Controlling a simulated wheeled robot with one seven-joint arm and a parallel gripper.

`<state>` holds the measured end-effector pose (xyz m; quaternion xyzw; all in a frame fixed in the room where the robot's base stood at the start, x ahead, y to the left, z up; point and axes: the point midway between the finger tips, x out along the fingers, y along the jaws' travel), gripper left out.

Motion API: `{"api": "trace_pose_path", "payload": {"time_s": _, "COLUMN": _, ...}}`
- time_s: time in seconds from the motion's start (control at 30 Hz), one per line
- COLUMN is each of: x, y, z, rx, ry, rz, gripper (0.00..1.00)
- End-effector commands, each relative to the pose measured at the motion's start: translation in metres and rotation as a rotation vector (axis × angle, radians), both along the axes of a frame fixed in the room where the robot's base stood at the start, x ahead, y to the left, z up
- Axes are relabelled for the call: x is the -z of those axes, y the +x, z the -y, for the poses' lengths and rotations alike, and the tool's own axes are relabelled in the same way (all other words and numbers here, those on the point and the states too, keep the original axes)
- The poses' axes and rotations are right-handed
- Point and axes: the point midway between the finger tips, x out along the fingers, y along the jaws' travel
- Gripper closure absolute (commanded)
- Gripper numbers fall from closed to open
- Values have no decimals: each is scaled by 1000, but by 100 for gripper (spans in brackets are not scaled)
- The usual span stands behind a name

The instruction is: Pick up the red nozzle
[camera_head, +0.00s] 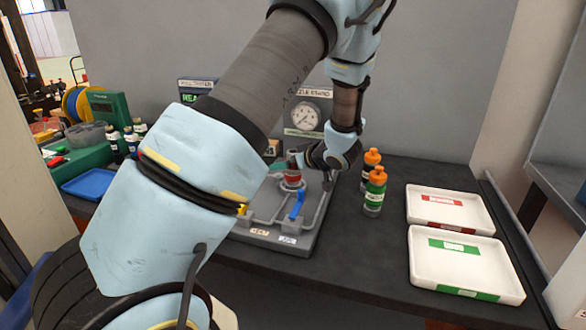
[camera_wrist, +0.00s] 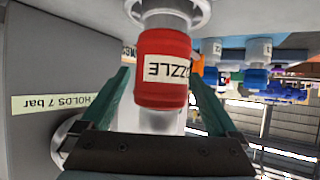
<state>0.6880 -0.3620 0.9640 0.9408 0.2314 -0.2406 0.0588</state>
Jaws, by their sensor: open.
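The red nozzle (camera_wrist: 163,68) has a white label reading "NOZZLE", upside down in the wrist view. Its pale ends show above and below the red body. In the head view the red nozzle (camera_head: 292,180) stands on the grey fixture (camera_head: 262,236). My gripper (camera_wrist: 160,72) is open, with one green finger on each side of the nozzle; I cannot tell whether either touches it. In the head view my gripper (camera_head: 296,160) is at the nozzle, partly hidden by my wrist.
White trays with red (camera_head: 480,222) and green (camera_head: 425,283) labels lie farther right. A gauge panel (camera_head: 306,117) stands behind. A blue tray (camera_head: 75,190) lies left.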

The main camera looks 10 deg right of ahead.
Motion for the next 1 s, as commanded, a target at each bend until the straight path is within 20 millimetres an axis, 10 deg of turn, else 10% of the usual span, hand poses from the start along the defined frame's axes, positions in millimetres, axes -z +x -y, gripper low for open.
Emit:
{"api": "trace_pose_path", "payload": {"time_s": 0.3, "x": 3, "y": 5, "z": -2, "rx": 0, "ry": -1, "rz": 2, "gripper": 5}}
{"api": "trace_pose_path", "payload": {"time_s": 1.0, "x": 3, "y": 5, "z": -2, "rx": 1, "ry": 0, "rz": 1, "gripper": 84}}
